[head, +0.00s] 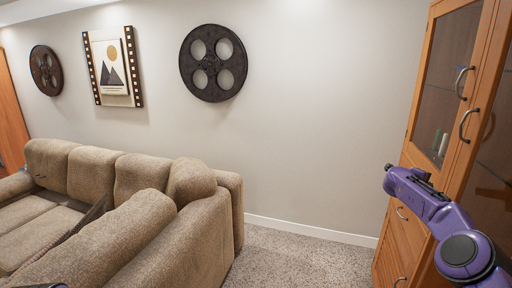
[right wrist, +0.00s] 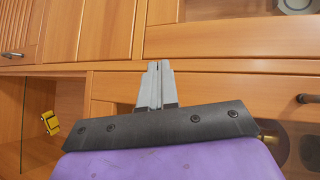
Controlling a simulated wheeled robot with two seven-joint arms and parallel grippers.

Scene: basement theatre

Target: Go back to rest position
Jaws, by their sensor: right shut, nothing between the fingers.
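My right arm comes in from the lower right in the head view, its purple wrist in front of the wooden cabinet (head: 408,158). In the right wrist view my right gripper (right wrist: 158,68) is shut, its two grey fingers together with nothing between them. Its fingertips are in front of the cabinet's wooden front (right wrist: 220,82); whether they touch it I cannot tell. My left gripper does not show in the head view.
A beige sofa (head: 165,235) fills the lower left. Carpet (head: 300,262) lies clear between sofa and cabinet. A small yellow object (right wrist: 50,123) shows at left in the right wrist view. Film reels (head: 213,63) and a picture (head: 112,68) hang on the wall.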

